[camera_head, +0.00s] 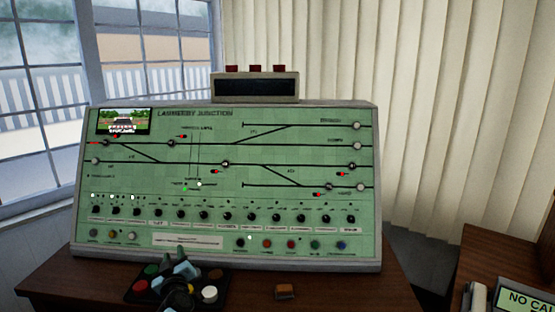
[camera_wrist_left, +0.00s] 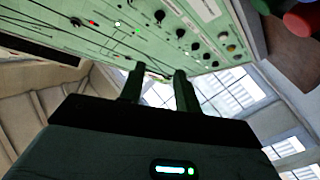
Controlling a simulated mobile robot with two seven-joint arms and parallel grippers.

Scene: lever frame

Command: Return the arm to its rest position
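My left gripper (camera_head: 182,262) shows at the bottom of the head view, left of centre, in front of the lower edge of a green control panel (camera_head: 215,142). In the left wrist view my left gripper (camera_wrist_left: 159,82) has its two dark fingers apart with nothing held between them. The panel (camera_wrist_left: 120,38) fills the upper part of that view, beyond the fingertips. The gripper covers the middle of a black button box (camera_head: 136,294) on the desk. Whether it touches the box is unclear. My right gripper is not in view.
The panel stands on a brown desk (camera_head: 345,290). A dark box with red tops (camera_head: 255,86) sits on the panel. A second desk (camera_head: 490,255) with a display (camera_head: 525,298) is at right.

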